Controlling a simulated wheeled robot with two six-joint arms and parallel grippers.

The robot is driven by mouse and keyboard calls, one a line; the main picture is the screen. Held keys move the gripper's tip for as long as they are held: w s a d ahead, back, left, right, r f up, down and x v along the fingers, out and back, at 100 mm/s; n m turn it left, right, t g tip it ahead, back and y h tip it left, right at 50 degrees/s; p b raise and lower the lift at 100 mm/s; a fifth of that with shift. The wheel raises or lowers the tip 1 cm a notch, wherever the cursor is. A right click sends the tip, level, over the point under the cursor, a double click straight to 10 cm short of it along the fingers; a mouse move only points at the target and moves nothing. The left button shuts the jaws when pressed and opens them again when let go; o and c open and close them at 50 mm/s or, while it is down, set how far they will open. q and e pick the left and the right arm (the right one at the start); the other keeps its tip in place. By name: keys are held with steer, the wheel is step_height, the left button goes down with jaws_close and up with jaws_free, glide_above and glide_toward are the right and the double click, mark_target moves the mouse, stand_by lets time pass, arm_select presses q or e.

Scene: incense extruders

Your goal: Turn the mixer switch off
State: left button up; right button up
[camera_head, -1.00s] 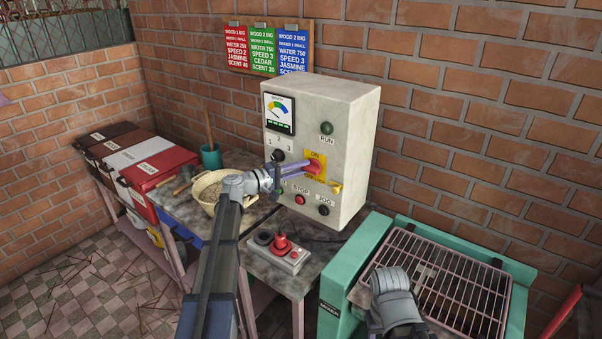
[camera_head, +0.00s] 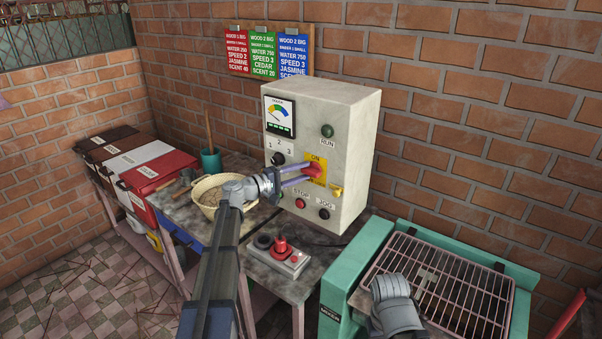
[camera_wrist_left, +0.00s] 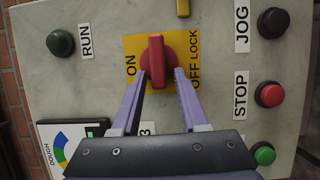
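The mixer switch is a red rotary handle (camera_head: 314,170) on a yellow plate on the front of the grey control box (camera_head: 345,120). In the left wrist view the handle (camera_wrist_left: 156,60) stands lengthwise, between the ON label on the left and the OFF LOCK label on the right. My left gripper (camera_head: 309,176) is at the switch, with its purple fingers apart. In the wrist view the fingertips (camera_wrist_left: 160,73) lie either side of the handle's near end, with small gaps visible; contact cannot be confirmed.
RUN (camera_wrist_left: 60,43), STOP (camera_wrist_left: 270,94) and JOG (camera_wrist_left: 273,22) buttons surround the switch. A bowl (camera_head: 208,197) stands under my left arm. A small red-button box (camera_head: 280,258) sits in front. A green-framed grill (camera_head: 440,285) is at right.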

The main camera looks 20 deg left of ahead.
arm_select(q)
steer(key=shift+o, duration=0.4)
steer(key=v, duration=0.8)
steer(key=shift+d, duration=0.1)
steer(key=s+d+f+m+g+y, duration=0.1)
steer(key=s+d+f+m+g, duration=0.3)
steer(key=d, duration=0.4)
steer(key=s+d+f+m+g+y, duration=0.1)
steer(key=s+d+f+g, duration=0.2)
steer(key=s+d+f, duration=0.4)
steer(key=s+d+f+m+g+y, duration=0.25)
steer(key=s+d+f+g, duration=0.2)
steer(key=d, duration=0.45)
steer(key=s+f+m+g+y, duration=0.1)
steer(key=s+f+m+y, duration=0.2)
steer(key=s, duration=0.5)
steer(key=s+f+m+g+y, duration=0.1)
steer(key=s+f+m+y, duration=0.2)
steer(key=s+y, duration=0.3)
steer(key=shift+s+d+f, duration=0.2)
steer(key=shift+s+f, duration=0.05)
steer(key=shift+s, duration=0.65)
